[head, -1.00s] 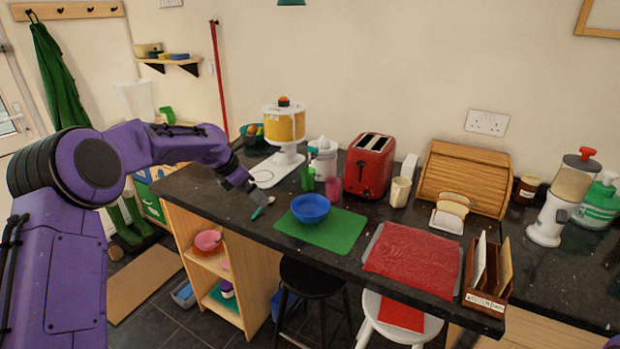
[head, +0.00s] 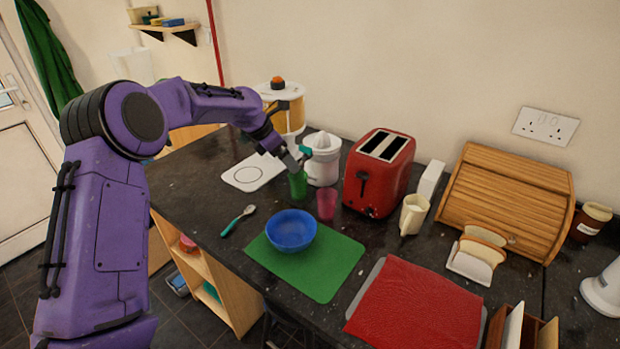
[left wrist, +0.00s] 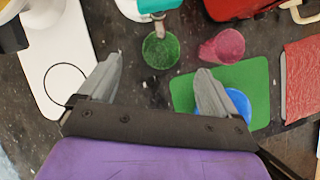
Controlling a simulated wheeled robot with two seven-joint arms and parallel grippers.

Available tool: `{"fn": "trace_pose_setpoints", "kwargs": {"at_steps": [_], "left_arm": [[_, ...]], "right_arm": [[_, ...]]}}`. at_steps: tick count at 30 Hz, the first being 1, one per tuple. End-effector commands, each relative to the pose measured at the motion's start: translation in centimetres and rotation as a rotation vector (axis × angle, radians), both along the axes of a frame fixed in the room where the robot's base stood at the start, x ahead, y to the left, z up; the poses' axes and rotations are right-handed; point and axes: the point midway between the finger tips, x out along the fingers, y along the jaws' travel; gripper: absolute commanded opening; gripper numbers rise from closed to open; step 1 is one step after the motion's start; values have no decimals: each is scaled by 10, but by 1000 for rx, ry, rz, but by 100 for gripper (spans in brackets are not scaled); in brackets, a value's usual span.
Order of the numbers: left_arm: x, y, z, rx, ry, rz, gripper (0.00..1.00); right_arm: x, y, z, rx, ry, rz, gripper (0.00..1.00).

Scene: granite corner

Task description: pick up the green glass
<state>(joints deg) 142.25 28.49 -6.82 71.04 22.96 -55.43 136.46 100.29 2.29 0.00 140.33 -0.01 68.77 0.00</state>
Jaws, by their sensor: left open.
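The green glass (head: 298,184) stands upright on the dark counter, between the white juicer (head: 322,160) and the blue bowl. In the left wrist view the green glass (left wrist: 160,49) lies beyond my fingertips, a little right of the middle between them. My left gripper (head: 294,160) is close to the glass in the head view, at its upper left. My right gripper is not in view.
A pink glass (head: 326,204) stands just right of the green one. A blue bowl (head: 290,230) sits on a green mat (head: 325,272) in front. The red toaster (head: 378,172) is further right. A teal-handled spoon (head: 236,221) lies on the counter, with bare counter around it.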

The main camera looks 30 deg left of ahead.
Motion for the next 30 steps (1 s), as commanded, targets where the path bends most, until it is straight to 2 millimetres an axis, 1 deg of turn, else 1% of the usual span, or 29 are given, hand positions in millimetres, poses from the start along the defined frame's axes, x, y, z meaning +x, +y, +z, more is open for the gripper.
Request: {"fn": "trace_pose_setpoints", "kwargs": {"at_steps": [2, 6, 11, 15, 18, 21, 26, 27, 29, 30], "left_arm": [[3, -2, -10, -1, 3, 0, 92], [15, -8, -33, -1, 4, 1, 92], [25, -12, -49, -1, 5, -1, 92], [36, -17, -69, -1, 6, -1, 92], [44, -20, -83, 0, 3, 0, 92], [46, -22, -90, 0, 2, 0, 92], [47, -22, -90, -1, 2, 0, 92], [47, -22, -90, -1, 2, 0, 88], [47, -22, -90, -1, 2, 0, 69], [47, -22, -90, -1, 2, 0, 56]], "right_arm": [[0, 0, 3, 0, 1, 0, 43], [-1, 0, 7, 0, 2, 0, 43], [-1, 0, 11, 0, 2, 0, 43], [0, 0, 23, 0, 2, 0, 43], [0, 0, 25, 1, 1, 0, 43], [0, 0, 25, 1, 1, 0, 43], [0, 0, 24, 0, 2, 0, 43], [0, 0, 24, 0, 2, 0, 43], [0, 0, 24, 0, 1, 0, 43], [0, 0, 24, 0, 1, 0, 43]]}}
